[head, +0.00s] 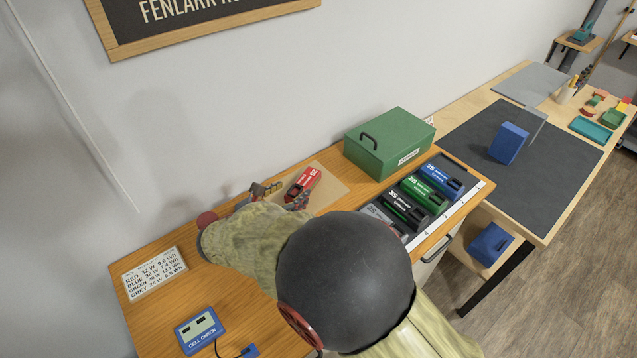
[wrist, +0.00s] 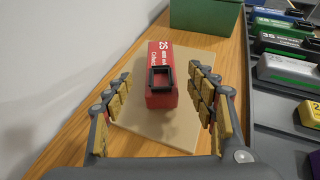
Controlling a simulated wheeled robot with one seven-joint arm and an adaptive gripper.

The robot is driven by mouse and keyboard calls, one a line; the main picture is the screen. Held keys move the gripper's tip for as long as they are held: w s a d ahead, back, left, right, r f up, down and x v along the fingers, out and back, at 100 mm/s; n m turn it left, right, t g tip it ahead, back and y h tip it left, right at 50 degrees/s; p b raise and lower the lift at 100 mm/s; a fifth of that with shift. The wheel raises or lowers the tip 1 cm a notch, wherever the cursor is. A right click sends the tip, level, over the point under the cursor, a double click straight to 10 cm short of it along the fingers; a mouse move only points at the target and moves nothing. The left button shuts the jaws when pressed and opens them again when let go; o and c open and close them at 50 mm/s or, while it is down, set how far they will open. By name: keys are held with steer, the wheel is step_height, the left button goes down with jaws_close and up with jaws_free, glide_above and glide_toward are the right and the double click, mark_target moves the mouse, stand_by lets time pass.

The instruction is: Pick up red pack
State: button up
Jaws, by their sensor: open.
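The red pack (head: 303,184) lies on a beige mat (head: 330,189) on the wooden bench, near the wall. In the wrist view the red pack (wrist: 161,85) sits ahead of my gripper, with a black handle loop on its near top and white lettering on it. My gripper (wrist: 158,100) is open, its yellow-padded fingers apart on the left and right of the pack's near end. I see no finger touching the pack. In the head view my gripper (head: 281,194) is beside the pack, partly hidden by my arm.
A green box (head: 390,143) stands just beyond the mat. Blue (head: 441,177), green (head: 425,193), black and grey packs sit in a tray to the right. A label card (head: 155,273) and a blue cell checker (head: 199,330) lie on the left part of the bench.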

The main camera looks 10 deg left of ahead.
mark_target(299, 186)
steer(key=b+x, duration=0.3)
steer(key=x, duration=0.4)
steer(key=shift+w+d, duration=0.1)
steer(key=shift+w, duration=0.3)
steer(key=shift+r, duration=0.15)
steer(key=c, duration=0.4)
steer(key=c, duration=1.1)
